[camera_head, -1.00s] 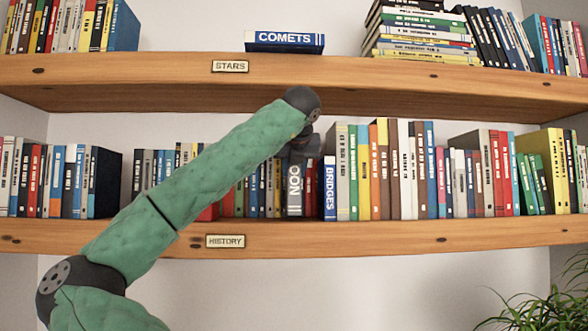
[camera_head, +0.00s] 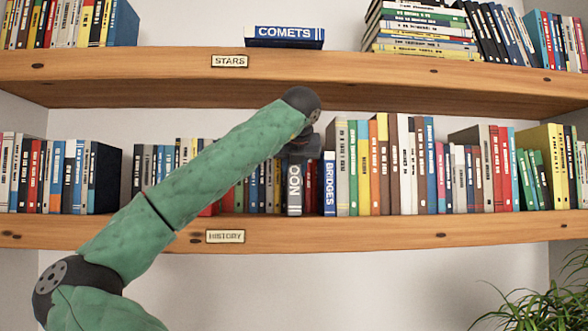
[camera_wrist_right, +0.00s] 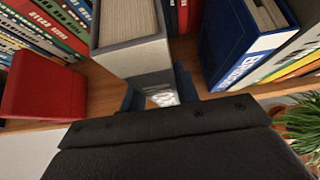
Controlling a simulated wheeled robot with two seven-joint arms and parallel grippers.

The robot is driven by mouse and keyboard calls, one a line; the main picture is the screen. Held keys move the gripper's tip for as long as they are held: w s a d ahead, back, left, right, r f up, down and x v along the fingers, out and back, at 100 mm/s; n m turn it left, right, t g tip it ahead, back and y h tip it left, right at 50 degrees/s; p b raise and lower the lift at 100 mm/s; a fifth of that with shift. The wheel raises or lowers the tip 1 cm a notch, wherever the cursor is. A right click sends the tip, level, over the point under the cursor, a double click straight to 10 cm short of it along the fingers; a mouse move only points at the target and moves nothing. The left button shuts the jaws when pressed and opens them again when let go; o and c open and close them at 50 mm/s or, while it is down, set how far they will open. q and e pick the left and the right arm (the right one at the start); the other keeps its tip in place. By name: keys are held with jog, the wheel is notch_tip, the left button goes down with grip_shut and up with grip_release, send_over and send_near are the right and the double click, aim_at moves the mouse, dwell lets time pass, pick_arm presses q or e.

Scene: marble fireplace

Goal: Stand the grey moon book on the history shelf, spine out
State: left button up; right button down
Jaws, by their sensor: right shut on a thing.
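The grey moon book (camera_head: 294,190) is upright at the history shelf (camera_head: 350,225), its spine with white letters facing out. It also shows in the wrist view (camera_wrist_right: 130,50), with dark fingers on both sides of its spine. My right gripper (camera_wrist_right: 159,92) is shut on it; in the head view the gripper (camera_head: 302,150) hides the book's upper part. The book's foot is at the shelf's front edge; whether it touches the board I cannot tell. The HISTORY label (camera_head: 225,237) is below and left. My left gripper is not in view.
The blue BRIDGES book (camera_head: 329,185) stands close to the right, with a narrow gap. A red book (camera_wrist_right: 42,88) stands to the left in the wrist view. The STARS shelf (camera_head: 380,75), with the COMETS book (camera_head: 285,38), is above my gripper. A plant (camera_head: 535,305) is lower right.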

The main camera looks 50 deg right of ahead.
jog(key=shift+f, duration=0.15)
jog(key=c, duration=1)
grip_release()
jog(key=shift+o, duration=0.2)
jog(key=shift+s+a, duration=0.1)
jog(key=shift+a, duration=0.05)
pick_arm(q)
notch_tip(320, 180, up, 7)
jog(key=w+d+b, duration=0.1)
jog(key=b, duration=0.1)
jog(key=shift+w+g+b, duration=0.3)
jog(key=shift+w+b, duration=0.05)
jog(key=shift+b, duration=0.05)
pick_arm(e)
jog(key=v, duration=0.7)
jog(key=shift+s+a+r, duration=0.15)
jog(key=shift+a+r, duration=0.05)
jog(key=shift+r, duration=0.05)
